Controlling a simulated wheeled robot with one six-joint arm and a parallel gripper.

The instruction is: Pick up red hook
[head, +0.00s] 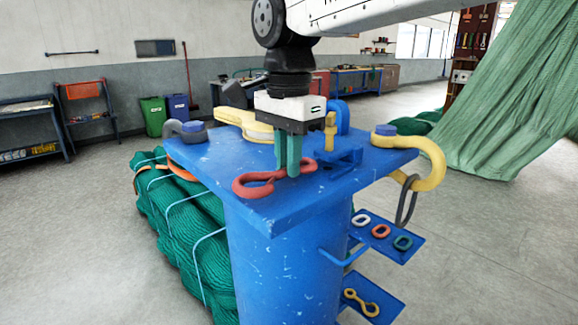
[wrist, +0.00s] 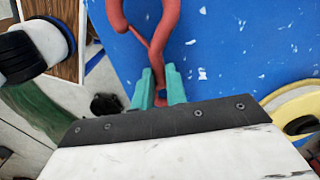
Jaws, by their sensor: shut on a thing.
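The red hook (head: 256,184) lies on the blue table top near its front edge in the head view. It has a curved, looped shape, and its left part reaches the edge. My gripper (head: 288,168) points down over the right part of the hook, with its green fingers on either side of it. In the wrist view, the green fingers of my gripper (wrist: 158,92) are closed around the shank of the red hook (wrist: 168,48). The far end of the hook runs out of the top of that view. I cannot tell whether the hook is lifted off the top.
The blue stand (head: 345,180) also carries a yellow hook (head: 428,160) at right, a grey shackle (head: 186,131) at left and a yellow block (head: 232,119) behind my gripper. Small shelves (head: 405,246) with rings stick out at right. A green net bundle (head: 190,235) lies at left.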

